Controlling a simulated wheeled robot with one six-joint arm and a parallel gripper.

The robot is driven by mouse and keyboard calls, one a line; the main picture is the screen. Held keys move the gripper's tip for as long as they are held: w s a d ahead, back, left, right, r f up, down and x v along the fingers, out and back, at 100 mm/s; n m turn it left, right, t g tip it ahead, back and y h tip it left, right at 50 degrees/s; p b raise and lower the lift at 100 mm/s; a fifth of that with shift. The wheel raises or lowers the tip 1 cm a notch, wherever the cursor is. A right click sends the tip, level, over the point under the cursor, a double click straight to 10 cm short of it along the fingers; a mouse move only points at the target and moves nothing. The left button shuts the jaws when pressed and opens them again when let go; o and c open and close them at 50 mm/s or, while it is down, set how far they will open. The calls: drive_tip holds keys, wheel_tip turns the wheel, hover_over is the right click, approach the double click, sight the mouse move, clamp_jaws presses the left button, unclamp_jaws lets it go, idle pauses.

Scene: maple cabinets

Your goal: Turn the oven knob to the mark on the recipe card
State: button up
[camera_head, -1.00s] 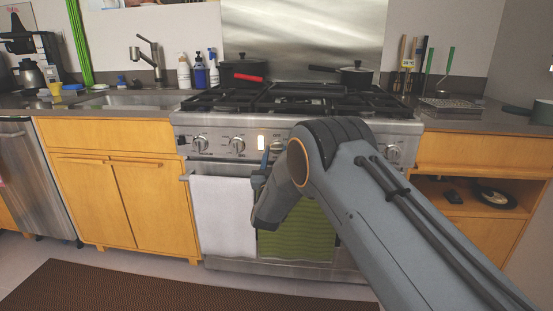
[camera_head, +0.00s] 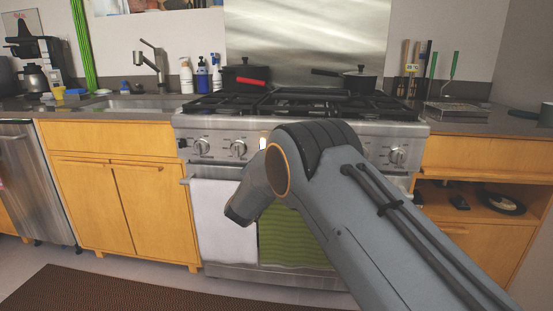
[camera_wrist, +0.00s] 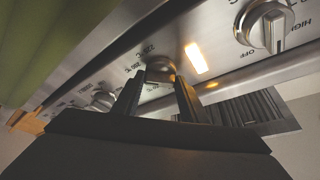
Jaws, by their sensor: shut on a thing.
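In the head view my arm covers the gripper and this knob.
A lit indicator (camera_wrist: 196,58) and a knob marked OFF and HIGH (camera_wrist: 266,24) are close to the right of my fingers. Other knobs line the panel. A white towel (camera_head: 222,218) and a green towel (camera_head: 290,237) hang below. Pots stand on the stove top.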

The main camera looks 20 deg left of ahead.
drive_tip(key=shift+r+m, duration=0.15)
drive_tip(key=shift+m, duration=0.25)
drive_tip(key=o, duration=1)
drive_tip(key=shift+w, duration=0.1)
drive_tip(key=shift+p+v, duration=0.35)
drive_tip(key=shift+v, duration=3.6)
